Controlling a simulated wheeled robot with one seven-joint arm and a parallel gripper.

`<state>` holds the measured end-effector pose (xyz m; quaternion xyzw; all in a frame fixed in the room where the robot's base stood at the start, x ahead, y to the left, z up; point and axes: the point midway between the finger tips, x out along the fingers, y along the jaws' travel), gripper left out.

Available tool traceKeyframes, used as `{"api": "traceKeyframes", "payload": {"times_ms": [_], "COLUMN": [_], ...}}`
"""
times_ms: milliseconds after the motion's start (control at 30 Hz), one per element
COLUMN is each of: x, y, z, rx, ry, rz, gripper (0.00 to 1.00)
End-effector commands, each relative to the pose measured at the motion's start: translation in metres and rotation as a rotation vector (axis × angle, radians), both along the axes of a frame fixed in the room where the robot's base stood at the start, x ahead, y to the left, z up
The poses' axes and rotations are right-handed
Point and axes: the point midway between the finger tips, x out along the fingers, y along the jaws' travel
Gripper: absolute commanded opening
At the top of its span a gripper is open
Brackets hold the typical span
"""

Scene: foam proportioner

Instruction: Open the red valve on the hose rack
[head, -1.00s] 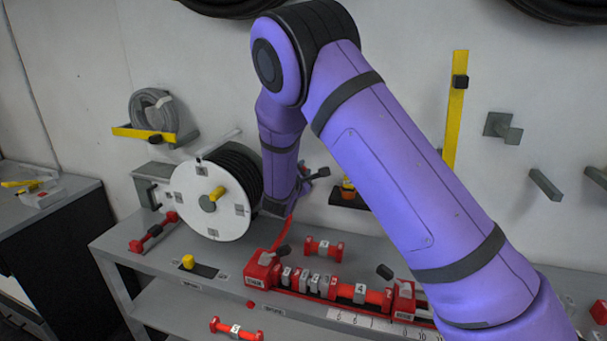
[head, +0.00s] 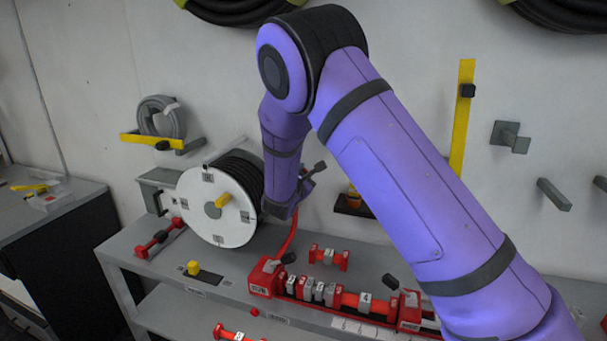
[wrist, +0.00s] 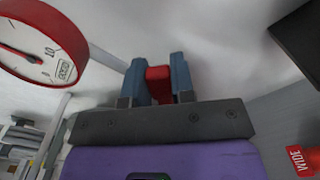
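In the wrist view, the two blue-grey fingers of my gripper (wrist: 159,72) stand on either side of a red block-like part (wrist: 159,86). The red part fills the space between them, and the gripper looks shut on it. It appears to be the red valve's handle, but its body is hidden. In the head view my forearm (head: 282,150) reaches down beside the white hose reel (head: 195,220), and the fingers are hidden.
A red-rimmed gauge (wrist: 38,48) is close on the left in the wrist view. A yellow bar (head: 461,130) is on the wall.

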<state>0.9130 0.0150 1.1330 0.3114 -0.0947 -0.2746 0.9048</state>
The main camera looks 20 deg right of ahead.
Motion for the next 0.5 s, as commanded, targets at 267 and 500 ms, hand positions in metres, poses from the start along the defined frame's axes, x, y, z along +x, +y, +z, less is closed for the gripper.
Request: {"api": "traceKeyframes", "payload": {"times_ms": [267, 500], "x": [-0.0003, -0.0055], "y": [0.0005, 0.0047], "z": [-0.0007, -0.0004], "rx": [0.001, 0.001], "ry": [0.001, 0.000], "rz": [0.001, 0.002], "gripper": [0.49, 0.49]}}
